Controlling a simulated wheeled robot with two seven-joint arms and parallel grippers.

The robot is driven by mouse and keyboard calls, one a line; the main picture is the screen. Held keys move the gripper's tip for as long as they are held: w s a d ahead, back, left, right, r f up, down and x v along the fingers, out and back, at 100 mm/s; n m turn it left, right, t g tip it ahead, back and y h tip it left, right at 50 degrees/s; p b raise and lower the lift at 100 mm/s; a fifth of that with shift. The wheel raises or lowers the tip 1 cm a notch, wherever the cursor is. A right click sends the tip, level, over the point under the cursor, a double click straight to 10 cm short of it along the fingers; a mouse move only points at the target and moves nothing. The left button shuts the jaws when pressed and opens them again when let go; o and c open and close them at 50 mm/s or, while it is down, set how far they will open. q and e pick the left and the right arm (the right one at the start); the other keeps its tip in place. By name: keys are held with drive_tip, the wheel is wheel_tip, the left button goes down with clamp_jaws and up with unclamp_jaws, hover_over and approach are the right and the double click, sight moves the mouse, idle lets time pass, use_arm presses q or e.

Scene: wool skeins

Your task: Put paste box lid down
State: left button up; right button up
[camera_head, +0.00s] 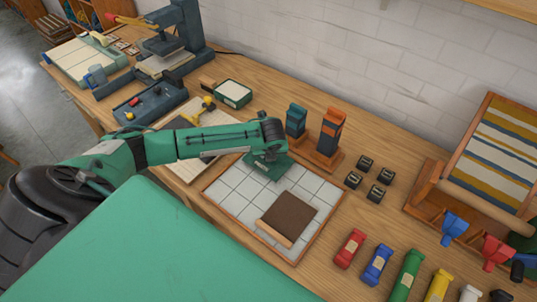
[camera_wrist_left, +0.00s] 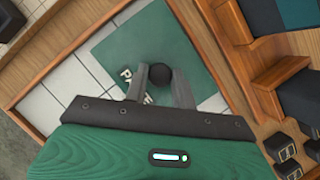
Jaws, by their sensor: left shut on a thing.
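My left gripper (camera_head: 268,152) is shut on the dark round knob (camera_wrist_left: 161,76) of the green paste box lid (camera_wrist_left: 125,42). Light lettering on the lid is partly hidden by a finger. In the head view the lid (camera_head: 262,170) is level at the far part of the white tiled board (camera_head: 232,190), under the gripper; I cannot tell whether it touches the tiles. A green open box with pale contents (camera_head: 233,93), seemingly the paste box, stands farther back. My right gripper is not in view.
A brown piece with a wooden edge (camera_head: 290,218) lies on the board's near right. A blue block (camera_head: 296,121) and an orange block (camera_head: 331,132) stand just behind the board. Several small black cubes (camera_head: 365,163) and coloured tubes (camera_head: 377,265) are to the right.

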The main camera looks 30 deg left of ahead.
use_arm(q)
drive_tip(key=shift+f, duration=0.65)
drive_tip(key=o, duration=1)
drive_tip(key=shift+f, duration=0.1)
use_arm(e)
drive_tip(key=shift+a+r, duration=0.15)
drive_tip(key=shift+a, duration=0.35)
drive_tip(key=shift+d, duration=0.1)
use_arm(q)
drive_tip(key=shift+s+d+r, duration=0.1)
drive_tip(key=shift+r, duration=0.4)
drive_tip(key=b+v, duration=0.1)
drive_tip(key=v, duration=1)
drive_tip(key=shift+r, duration=0.15)
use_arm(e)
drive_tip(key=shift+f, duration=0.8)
